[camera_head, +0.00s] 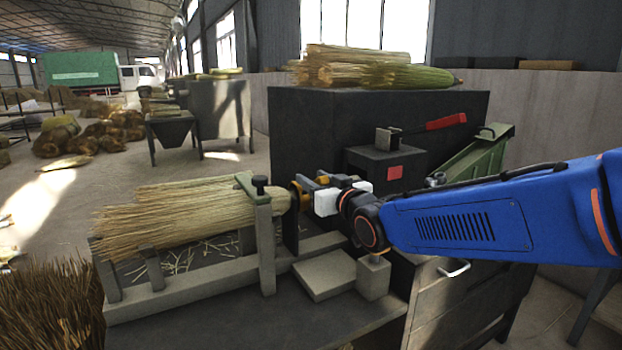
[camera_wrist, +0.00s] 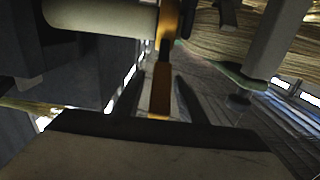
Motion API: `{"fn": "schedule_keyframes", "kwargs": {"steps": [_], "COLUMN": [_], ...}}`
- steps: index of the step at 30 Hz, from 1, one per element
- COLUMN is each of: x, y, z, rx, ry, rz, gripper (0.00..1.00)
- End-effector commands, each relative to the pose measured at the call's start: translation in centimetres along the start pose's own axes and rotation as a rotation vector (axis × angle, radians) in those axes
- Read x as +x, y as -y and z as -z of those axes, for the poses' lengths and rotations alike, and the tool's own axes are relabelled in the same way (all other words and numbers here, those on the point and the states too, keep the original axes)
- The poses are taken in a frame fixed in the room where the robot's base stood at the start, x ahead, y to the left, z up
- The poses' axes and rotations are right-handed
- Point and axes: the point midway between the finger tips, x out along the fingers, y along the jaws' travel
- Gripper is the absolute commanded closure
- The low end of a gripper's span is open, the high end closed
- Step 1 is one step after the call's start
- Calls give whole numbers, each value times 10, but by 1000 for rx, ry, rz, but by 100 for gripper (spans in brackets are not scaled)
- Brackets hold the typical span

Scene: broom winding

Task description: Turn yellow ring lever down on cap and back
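The yellow ring (camera_head: 296,194) is at the right end of the straw broom bundle (camera_head: 185,212), beside the clamp post. In the wrist view, the ring (camera_wrist: 167,18) is at the top, and its yellow-orange lever (camera_wrist: 160,90) points toward my gripper. My gripper (camera_wrist: 160,92) has its two dark fingers apart, one on each side of the lever, with gaps showing. In the head view, my gripper (camera_head: 314,184) is right beside the ring, partly hidden by its own wrist. A pale cylinder (camera_wrist: 100,16) meets the ring. I cannot tell which part is the cap.
A dark machine cabinet (camera_head: 300,125) with bundles on top stands behind. A box with a red handle (camera_head: 446,121) is above my wrist. The grey clamp post (camera_head: 266,245) stands close left of the ring. A flat block (camera_head: 324,274) lies below.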

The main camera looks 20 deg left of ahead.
Motion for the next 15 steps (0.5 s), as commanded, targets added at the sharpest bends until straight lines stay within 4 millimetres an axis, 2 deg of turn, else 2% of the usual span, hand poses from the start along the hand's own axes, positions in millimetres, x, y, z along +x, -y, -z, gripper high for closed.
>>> {"fn": "schedule_keyframes", "kwargs": {"steps": [6,15], "x": [16,18], "y": [0,0], "z": [0,0], "rx": [0,0], "ry": [0,0], "rz": [0,0], "gripper": [62,62]}}
